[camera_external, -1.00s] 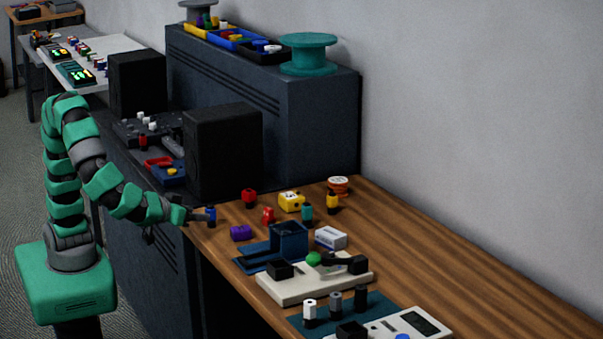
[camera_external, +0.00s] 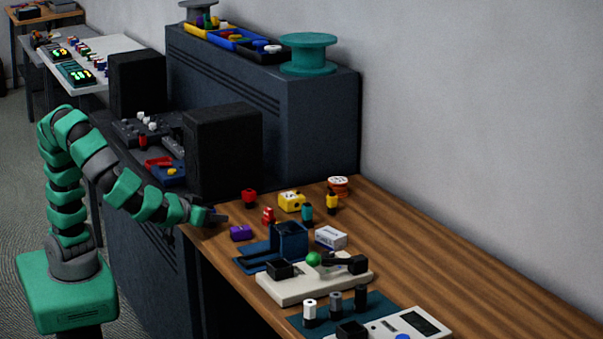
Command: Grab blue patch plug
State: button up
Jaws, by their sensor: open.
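The blue patch plug (camera_external: 211,210) stands near the left edge of the wooden table. Only a small bit of its blue shows, since the fingers cover most of it. My gripper (camera_external: 219,216) is open and right at the plug, with its dark fingers pointing right. I cannot tell whether the plug is between the fingers or behind them, or whether they touch it.
A red plug (camera_external: 249,197), a small red piece (camera_external: 268,216) and a purple piece (camera_external: 241,233) lie nearby. A black speaker box (camera_external: 222,155) stands just behind the gripper. The table's right side (camera_external: 450,250) is clear.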

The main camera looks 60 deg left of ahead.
jog(key=c, duration=1.1)
jog(key=shift+r, duration=0.1)
